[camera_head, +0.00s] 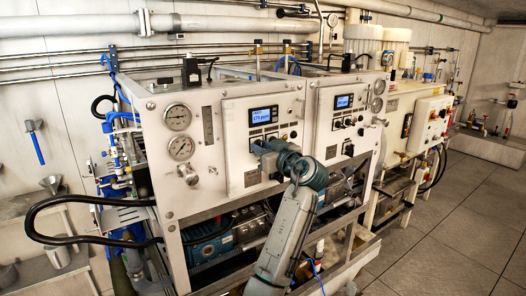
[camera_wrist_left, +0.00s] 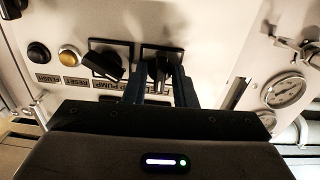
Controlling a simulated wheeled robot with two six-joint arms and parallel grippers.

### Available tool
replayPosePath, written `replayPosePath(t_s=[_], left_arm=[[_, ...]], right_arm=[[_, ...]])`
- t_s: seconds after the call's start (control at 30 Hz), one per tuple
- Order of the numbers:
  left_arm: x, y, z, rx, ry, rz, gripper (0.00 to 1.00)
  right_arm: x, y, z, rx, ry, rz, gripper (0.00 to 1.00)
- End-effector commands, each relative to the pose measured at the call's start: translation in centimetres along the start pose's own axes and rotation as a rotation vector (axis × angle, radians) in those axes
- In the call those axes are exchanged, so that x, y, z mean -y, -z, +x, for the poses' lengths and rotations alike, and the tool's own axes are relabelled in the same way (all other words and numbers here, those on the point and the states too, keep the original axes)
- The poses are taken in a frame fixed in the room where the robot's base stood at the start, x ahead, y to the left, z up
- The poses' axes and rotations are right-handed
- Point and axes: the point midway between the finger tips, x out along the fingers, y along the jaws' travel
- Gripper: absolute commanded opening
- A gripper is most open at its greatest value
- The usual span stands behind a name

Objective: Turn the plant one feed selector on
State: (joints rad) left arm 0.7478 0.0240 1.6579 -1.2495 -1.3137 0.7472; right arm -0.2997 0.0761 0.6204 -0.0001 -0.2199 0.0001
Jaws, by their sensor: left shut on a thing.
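The feed selector (camera_wrist_left: 158,68) is a black knob on a dark square plate in the left wrist view. Its label is mostly hidden behind my fingers. My left gripper (camera_wrist_left: 166,88) is shut on this knob, a finger on either side. In the head view my left gripper (camera_head: 262,147) reaches the lower part of the left white control panel (camera_head: 238,117), below its lit blue display (camera_head: 264,115). The gripper hides the knob there. My right gripper is not in view.
Beside the held knob is another black selector (camera_wrist_left: 105,64), labelled PUMP, then a yellow RESET button (camera_wrist_left: 70,56) and a black FLUSH button (camera_wrist_left: 38,53). Round gauges (camera_head: 181,147) sit left of the panel. A similar panel (camera_head: 338,118) stands right. The floor (camera_head: 455,225) at right is clear.

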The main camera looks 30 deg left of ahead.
Motion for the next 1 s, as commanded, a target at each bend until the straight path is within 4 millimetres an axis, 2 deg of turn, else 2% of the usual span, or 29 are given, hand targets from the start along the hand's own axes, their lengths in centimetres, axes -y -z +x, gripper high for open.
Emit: replayPosePath(t_s=[0.67, 0.7, 0.73, 1.0], left_arm=[[-0.03, 0.10, -0.01, -0.001, -0.001, 0.065, 0.02], [-0.03, 0.10, -0.01, -0.001, -0.001, 0.065, 0.28], [-0.03, 0.11, -0.01, -0.001, -0.001, 0.065, 0.33], [-0.03, 0.04, -0.05, -0.001, -0.001, 0.065, 0.33]], right_arm=[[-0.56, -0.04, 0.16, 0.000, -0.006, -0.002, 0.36], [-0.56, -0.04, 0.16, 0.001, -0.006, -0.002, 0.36], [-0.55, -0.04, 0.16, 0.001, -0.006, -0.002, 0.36], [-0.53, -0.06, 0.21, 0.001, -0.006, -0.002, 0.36]])
